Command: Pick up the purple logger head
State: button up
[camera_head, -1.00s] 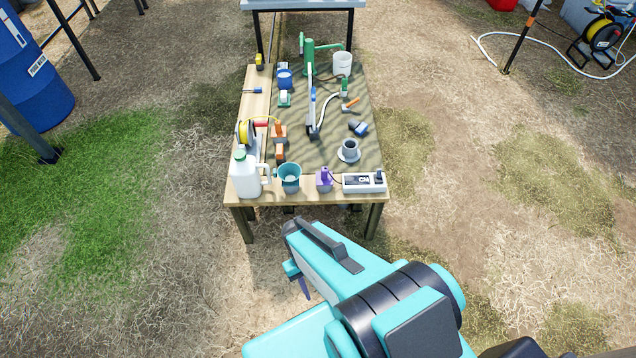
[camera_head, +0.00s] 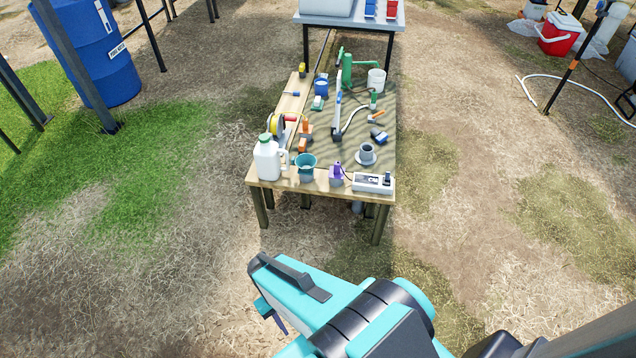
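The purple logger head (camera_head: 337,170) is a small purple piece at the near edge of the wooden table (camera_head: 268,184). It sits on or in a small grey base, and a dark cable runs from it toward the white meter box (camera_head: 372,182) on its right. My arm shows in the lower middle of the picture, in front of the table and well short of it. The dark part at the arm's left end may belong to my gripper, but its fingertips cannot be made out.
A white jug (camera_head: 268,160) and a teal cup (camera_head: 305,166) stand left of the logger head. A grey cup (camera_head: 367,152) on a saucer stands behind the meter box. A blue barrel (camera_head: 98,50) stands far left. The ground before the table is clear.

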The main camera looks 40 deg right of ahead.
aim_at(335, 172)
jog(key=u, duration=0.4)
jog(key=k, duration=0.9)
jog(key=u, duration=0.7)
jog(key=i, duration=1.9)
jog(key=z, duration=1.15)
jog(key=i, duration=0.85)
jog(key=z, duration=0.4)
